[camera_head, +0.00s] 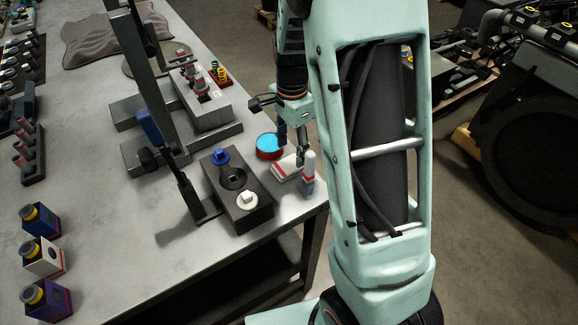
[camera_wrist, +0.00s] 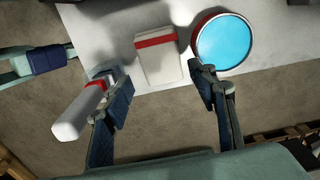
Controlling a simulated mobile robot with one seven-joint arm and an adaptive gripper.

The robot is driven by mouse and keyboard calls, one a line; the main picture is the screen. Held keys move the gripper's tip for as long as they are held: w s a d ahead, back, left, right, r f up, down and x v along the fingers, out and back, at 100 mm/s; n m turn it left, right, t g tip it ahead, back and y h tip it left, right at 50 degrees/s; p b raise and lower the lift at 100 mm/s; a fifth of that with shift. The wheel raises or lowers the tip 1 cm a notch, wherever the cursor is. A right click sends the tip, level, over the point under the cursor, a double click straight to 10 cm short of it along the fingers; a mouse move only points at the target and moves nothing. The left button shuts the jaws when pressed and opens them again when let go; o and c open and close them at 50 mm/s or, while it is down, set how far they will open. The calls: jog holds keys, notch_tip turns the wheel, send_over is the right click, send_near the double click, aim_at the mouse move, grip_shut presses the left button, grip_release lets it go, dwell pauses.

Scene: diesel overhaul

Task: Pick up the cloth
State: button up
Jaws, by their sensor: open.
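A folded white cloth with a red stripe (camera_head: 287,169) lies flat near the right end of the workbench. In the wrist view the cloth (camera_wrist: 159,63) lies ahead of the fingertips, between their lines and near the bench edge. My gripper (camera_head: 291,146) is over this corner of the bench. In the wrist view my gripper (camera_wrist: 161,85) is open, with nothing between its fingers. The left fingertip is close beside a white tube with a red band (camera_wrist: 82,112); I cannot tell whether they touch. The right fingertip is near the round tin's rim.
The round red tin with a blue top (camera_wrist: 222,42) stands right beside the cloth. A dark block with blue and white caps (camera_head: 238,188) and a grey press stand left of it. A crumpled grey sheet (camera_head: 100,36) lies at the far left.

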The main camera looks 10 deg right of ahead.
aim_at(294, 162)
jog(key=f, duration=0.3)
jog(key=d+f, duration=0.1)
jog(key=shift+w+f, duration=0.25)
jog(key=shift+f, duration=0.5)
jog(key=c, duration=0.9)
